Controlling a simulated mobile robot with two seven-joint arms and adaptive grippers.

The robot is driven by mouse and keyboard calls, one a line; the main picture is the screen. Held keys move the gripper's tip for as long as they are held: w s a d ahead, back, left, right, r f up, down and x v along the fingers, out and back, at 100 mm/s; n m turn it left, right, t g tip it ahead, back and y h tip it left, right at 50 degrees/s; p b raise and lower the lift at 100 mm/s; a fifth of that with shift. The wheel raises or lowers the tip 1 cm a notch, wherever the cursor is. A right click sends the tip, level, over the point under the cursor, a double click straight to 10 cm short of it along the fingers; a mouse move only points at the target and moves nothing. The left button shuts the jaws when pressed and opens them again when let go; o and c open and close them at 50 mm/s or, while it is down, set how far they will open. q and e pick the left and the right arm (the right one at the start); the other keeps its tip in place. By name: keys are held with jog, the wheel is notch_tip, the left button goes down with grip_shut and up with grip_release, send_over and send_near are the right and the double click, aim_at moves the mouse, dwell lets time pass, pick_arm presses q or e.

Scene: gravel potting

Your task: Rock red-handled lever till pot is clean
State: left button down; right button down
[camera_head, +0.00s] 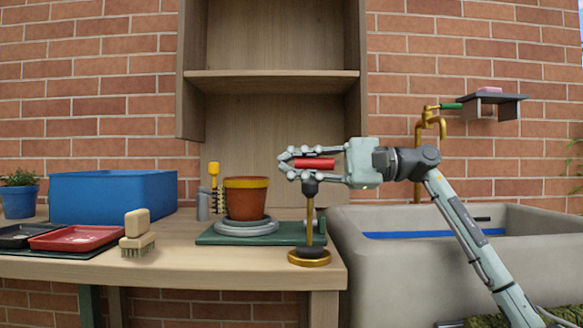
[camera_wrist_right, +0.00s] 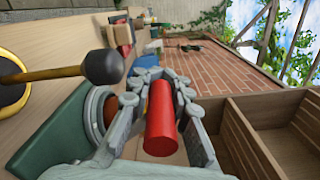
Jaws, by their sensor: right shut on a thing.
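A terracotta pot (camera_head: 246,203) with a yellow band at its rim stands upright on a round grey plate (camera_head: 246,228) on a green base (camera_head: 215,238). I cannot tell how clean its wall is. My right gripper (camera_head: 291,164) is to the right of the pot and higher, with its fingers shut around the red handle (camera_head: 316,164). In the right wrist view the red handle (camera_wrist_right: 161,120) lies between the fingers (camera_wrist_right: 160,85). The lever's lower part is mostly hidden behind a brass post. My left gripper is not in view.
The brass post (camera_head: 310,215) with a black knob (camera_head: 310,188) stands in front of the handle, close under my gripper. A wooden brush (camera_head: 137,240), a red tray (camera_head: 75,238) and a blue bin (camera_head: 115,197) are at left. A stone sink (camera_head: 360,255) is at right.

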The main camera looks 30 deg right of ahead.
jog(key=c, duration=1.4)
grip_release()
jog(key=shift+d, duration=0.1)
jog(key=v, duration=1.2)
